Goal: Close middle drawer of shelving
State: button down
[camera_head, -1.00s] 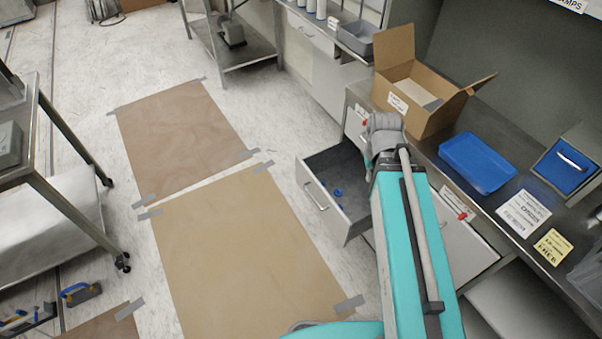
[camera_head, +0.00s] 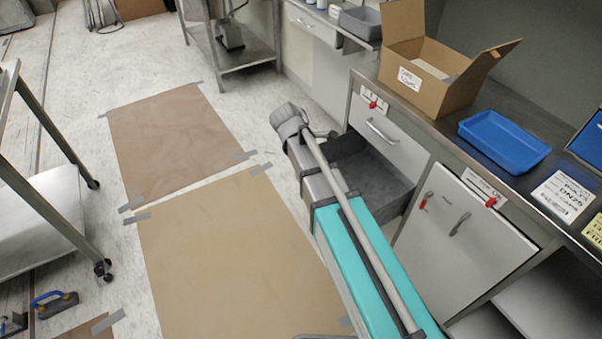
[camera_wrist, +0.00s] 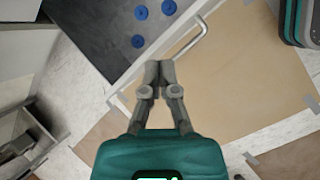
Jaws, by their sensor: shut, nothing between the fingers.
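The middle drawer (camera_head: 376,168) stands pulled out below a closed upper drawer (camera_head: 384,132). My arm covers its front in the head view. In the wrist view the drawer's grey inside (camera_wrist: 97,38) holds several blue round pieces (camera_wrist: 140,13), and its bar handle (camera_wrist: 191,40) is on the outer face. My gripper (camera_wrist: 153,66) is shut and empty. Its tips appear close to the drawer's front edge, left of the handle in the wrist view. I cannot tell whether they touch it. The gripper is hidden behind my arm in the head view.
The counter above holds an open cardboard box (camera_head: 432,76) and a blue tray (camera_head: 504,141). A closed cabinet door (camera_head: 458,235) is right of the drawer. Brown sheets (camera_head: 225,255) taped to the floor leave free room at left. A metal cart (camera_head: 45,205) stands far left.

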jog(key=w+a+f+n+t+h+b, duration=0.1)
jog(key=w+a+f+n+b, duration=0.1)
jog(key=a, duration=0.5)
jog(key=w+a+f+n+t+h+b, duration=0.1)
jog(key=w+a+f+n+t+b, duration=0.1)
jog(key=a+f+n+b, duration=0.2)
jog(key=a+n+b, duration=0.2)
jog(key=a, duration=0.1)
jog(key=shift+a+f+n, duration=0.2)
jog(key=shift+f+n, duration=0.2)
jog(key=shift+f, duration=0.1)
jog(key=w+d+r+b+x, duration=0.1)
jog(key=d+r+b+x, duration=0.1)
jog(key=b+x, duration=0.5)
jog(key=shift+x, duration=2.8)
jog(key=shift+w, duration=0.1)
